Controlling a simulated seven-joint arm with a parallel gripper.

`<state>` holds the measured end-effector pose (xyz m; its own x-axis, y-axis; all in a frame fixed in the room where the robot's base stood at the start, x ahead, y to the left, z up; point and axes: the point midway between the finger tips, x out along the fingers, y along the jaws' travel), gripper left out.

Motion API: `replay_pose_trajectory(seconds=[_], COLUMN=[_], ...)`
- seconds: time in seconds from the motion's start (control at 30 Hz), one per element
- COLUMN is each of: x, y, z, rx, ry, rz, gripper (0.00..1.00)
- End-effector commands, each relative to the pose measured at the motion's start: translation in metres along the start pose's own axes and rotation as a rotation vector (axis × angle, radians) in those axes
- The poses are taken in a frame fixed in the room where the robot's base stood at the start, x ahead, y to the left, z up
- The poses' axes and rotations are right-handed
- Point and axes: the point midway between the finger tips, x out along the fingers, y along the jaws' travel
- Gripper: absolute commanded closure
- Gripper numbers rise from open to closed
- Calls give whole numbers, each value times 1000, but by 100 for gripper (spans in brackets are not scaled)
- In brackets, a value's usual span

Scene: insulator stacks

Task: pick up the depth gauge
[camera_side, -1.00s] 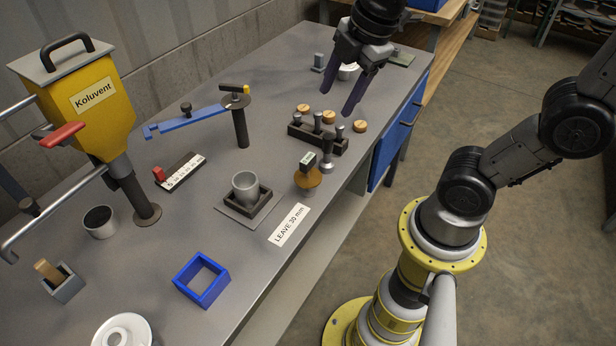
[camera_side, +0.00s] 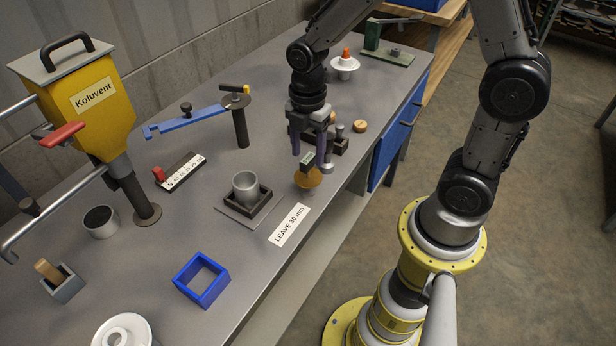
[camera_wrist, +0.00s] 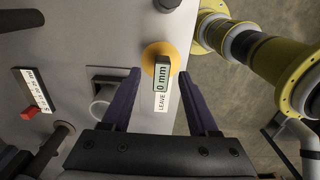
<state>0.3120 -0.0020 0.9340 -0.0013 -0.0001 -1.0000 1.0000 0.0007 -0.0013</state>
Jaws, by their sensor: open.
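The depth gauge, a small dark block with a "0 mm" display on a round orange-brown disc (camera_side: 309,178), stands near the table's front edge. In the wrist view, the gauge (camera_wrist: 162,68) lies between the two finger lines, its display facing the camera. My gripper (camera_side: 309,158) is open, fingers pointing down, just above and around the top of the gauge. I cannot tell whether a finger touches it. The fingertips also show in the wrist view (camera_wrist: 160,75), one on each side of the display.
A grey cup (camera_side: 245,185) in a dark square holder stands left of the gauge. A "LEAVE 30 mm" label (camera_side: 289,225) lies in front. A dark rack (camera_side: 341,146) with metal pieces is close behind, partly hidden by my gripper.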

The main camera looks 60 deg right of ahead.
Motion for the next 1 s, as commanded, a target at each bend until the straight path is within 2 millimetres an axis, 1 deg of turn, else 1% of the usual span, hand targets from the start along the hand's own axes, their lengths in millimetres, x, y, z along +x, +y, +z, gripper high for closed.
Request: replay_pose_trajectory(seconds=[0.17,0.4,0.5,0.6,0.8,0.87,1.0], x=[11,44,54,58,59,58,58], y=[-1,-3,-2,-2,-2,-2,-2], z=[0,-3,-3,-3,-2,-2,-2], rx=[0,0,1,1,0,0,0], ry=[0,0,0,0,0,0,0], rz=[-1,-4,-2,0,1,1,1], gripper=[40,40,40,40,40,49,74])
